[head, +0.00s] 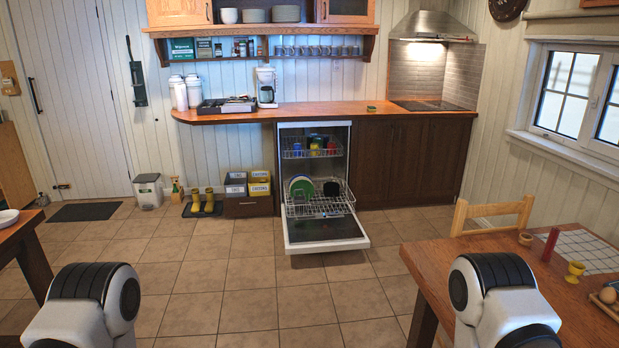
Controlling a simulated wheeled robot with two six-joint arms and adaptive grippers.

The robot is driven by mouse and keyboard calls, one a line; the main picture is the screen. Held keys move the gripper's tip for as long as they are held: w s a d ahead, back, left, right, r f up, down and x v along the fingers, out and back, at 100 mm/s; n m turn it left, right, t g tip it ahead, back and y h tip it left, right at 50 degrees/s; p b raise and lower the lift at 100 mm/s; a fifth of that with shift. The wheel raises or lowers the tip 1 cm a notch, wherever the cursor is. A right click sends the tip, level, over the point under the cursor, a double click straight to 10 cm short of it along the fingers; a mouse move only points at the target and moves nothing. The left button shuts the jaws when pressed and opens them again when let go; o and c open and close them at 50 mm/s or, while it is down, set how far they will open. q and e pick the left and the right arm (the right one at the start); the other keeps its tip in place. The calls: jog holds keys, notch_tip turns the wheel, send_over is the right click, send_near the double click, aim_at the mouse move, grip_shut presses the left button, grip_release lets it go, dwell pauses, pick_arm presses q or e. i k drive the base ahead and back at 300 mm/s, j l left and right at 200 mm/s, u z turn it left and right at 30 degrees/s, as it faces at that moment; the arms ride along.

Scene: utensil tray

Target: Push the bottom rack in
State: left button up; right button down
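The dishwasher stands under the counter, across the room, with its door (323,228) lowered toward the floor. The bottom rack (318,207) is pulled out over the open door and holds a green plate, a white plate and a dark item. The top rack (310,153) holds several cups, including blue, yellow and red ones, and seems to sit mostly inside. My two arms show only as white and black links at the bottom left and bottom right. Neither gripper is in view, and both are far from the dishwasher.
Tiled floor (235,290) lies clear between me and the dishwasher. A wooden table (470,270) with a chair (490,212) stands at the right. Another table edge (22,232) is at the left. Boxes (247,185) and yellow boots (203,201) stand left of the dishwasher.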

aim_at(318, 196)
jog(key=i, duration=3.5)
jog(key=i+u, duration=0.2)
jog(key=i, duration=0.35)
jog(key=i+l+u, duration=0.2)
jog(key=i, duration=0.3)
jog(key=i+l+u, duration=0.2)
jog(key=i, duration=0.35)
